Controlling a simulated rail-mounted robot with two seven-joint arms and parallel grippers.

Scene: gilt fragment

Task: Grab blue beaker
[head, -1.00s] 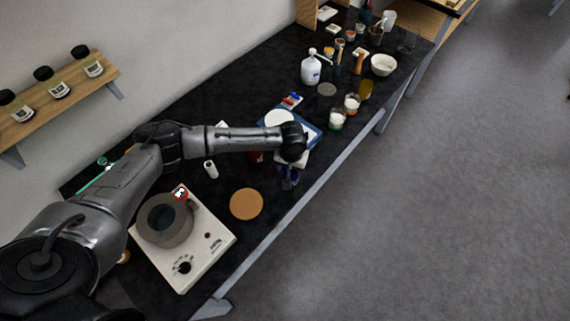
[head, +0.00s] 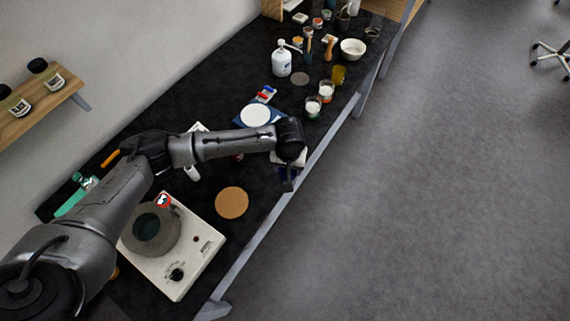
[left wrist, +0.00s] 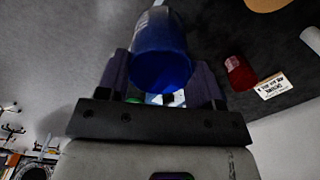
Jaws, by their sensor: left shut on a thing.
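The blue beaker (left wrist: 162,62) sits between the two fingers of my left gripper (left wrist: 160,80) in the left wrist view, and the fingers are shut on it. In the head view my left arm comes in from the left, and my left gripper (head: 288,182) points down near the front edge of the black bench (head: 262,222). Only a small dark-blue patch of the beaker shows there, largely hidden by the wrist and gripper. Whether its base touches the bench cannot be told. My right gripper is not in view.
A hotplate (head: 190,268) with a grey round block (head: 152,232) and a cork disc (head: 232,203) lie nearer. A blue-edged device (head: 244,121), two small beakers, a white bottle (head: 282,64) and a bowl (head: 353,49) stand farther along. A red jar (left wrist: 239,74) shows in the wrist view.

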